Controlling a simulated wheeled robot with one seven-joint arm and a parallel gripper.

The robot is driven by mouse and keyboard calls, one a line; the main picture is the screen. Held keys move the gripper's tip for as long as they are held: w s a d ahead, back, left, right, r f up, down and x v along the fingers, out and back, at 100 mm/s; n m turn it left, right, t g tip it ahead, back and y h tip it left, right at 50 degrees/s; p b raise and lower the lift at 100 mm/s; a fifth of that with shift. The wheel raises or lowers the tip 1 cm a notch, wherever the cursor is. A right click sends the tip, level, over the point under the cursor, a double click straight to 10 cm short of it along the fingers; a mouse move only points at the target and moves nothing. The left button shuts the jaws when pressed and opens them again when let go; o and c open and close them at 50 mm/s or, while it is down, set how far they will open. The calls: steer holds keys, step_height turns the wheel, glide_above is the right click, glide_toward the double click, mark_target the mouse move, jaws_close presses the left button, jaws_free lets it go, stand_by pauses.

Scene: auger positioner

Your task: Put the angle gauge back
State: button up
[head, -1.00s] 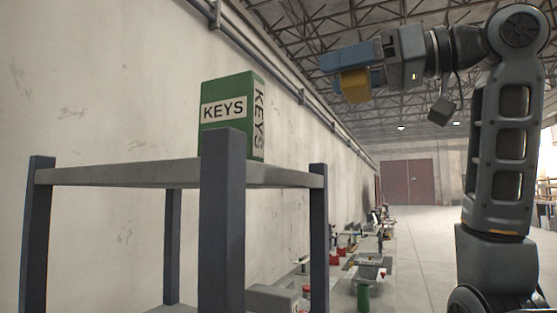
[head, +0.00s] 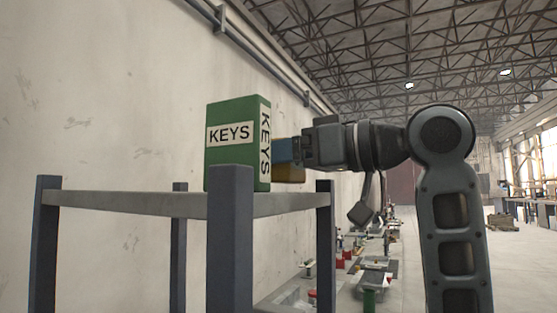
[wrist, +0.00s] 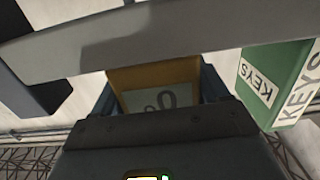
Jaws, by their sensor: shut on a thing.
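The angle gauge (head: 290,174) is a yellow block between the blue fingers of my gripper (head: 286,158). In the wrist view the gauge (wrist: 153,78) shows a yellow edge and a pale face with dark marks. My gripper is shut on it, to the right of the green KEYS box (head: 232,150), at about the box's mid-height in the picture. The box hides the fingertips and the far part of the gauge in the head view. The grey shelf top (head: 130,201) lies lower in the picture. In the wrist view its edge (wrist: 150,42) crosses in front of the gauge.
The KEYS box stands on the shelf top, close to my gripper; it also shows in the wrist view (wrist: 280,82). Dark corner posts (head: 230,240) rise above the shelf top. A wall runs behind. Several small items lie on the floor beyond. The shelf top's left part looks clear.

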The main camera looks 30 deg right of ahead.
steer(key=shift+f, duration=0.5)
steer(key=shift+f, duration=0.15)
steer(key=o, duration=1.3)
steer(key=b+v, duration=0.2)
steer(key=v, duration=1)
